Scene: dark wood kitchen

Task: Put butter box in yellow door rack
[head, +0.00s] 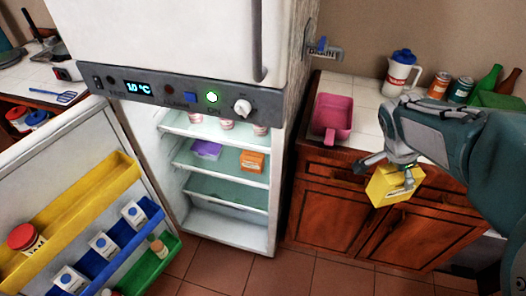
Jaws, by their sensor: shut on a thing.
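A yellow butter box (393,187) is held in my gripper (385,172) at the right of the head view. The gripper is shut on it, in front of the wooden lower cabinets and below the counter's front edge. The fridge door stands open at the left. Its yellow door rack (84,206) is the top one of the door racks in view. A round jar with a red lid (26,239) stands at the rack's near end; the rest of the rack looks empty. The box is well apart from the rack, across the open fridge.
The open fridge (228,215) stands between box and rack, with a purple box (206,149) and an orange box (252,161) on its shelves. A blue rack (117,246) holds several cartons; a green rack (150,268) is below. A pink container (332,116) sits on the right counter.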

